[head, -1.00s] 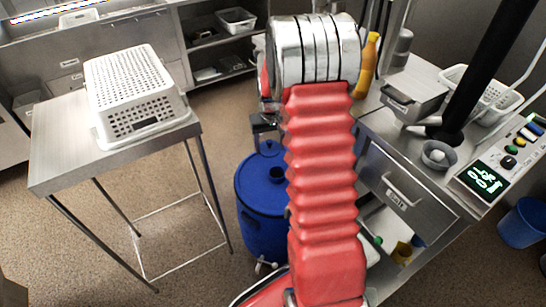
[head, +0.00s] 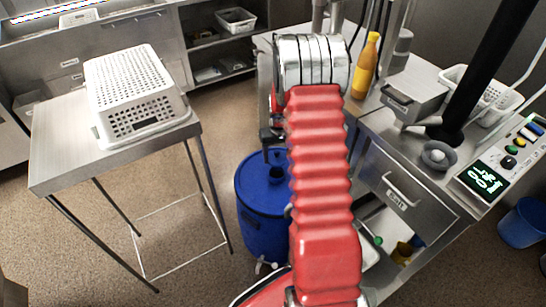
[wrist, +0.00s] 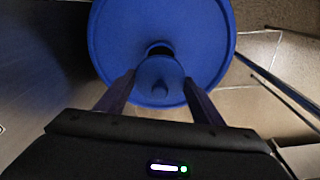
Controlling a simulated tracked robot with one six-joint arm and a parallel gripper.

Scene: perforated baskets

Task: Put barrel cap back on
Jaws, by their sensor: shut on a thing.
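The blue barrel (head: 262,215) stands upright on the floor behind my arm, with a dark round opening in its lid. In the wrist view the barrel's round lid (wrist: 110,35) fills the upper middle, and the opening shows just beyond the cap. My gripper (wrist: 158,82) is shut on the small round blue barrel cap (wrist: 160,76), one finger on each side. The cap is over the lid, slightly nearer than the opening, and covers part of it. The height between cap and lid is hard to tell. In the head view my gripper (head: 271,138) is above the barrel, partly hidden by my arm.
A steel table (head: 60,150) with an upturned white perforated basket (head: 130,90) stands left of the barrel. A steel workbench (head: 410,215) with a drawer, a yellow bottle (head: 366,65) and a control panel (head: 500,160) is on the right. Floor lies open between table and barrel.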

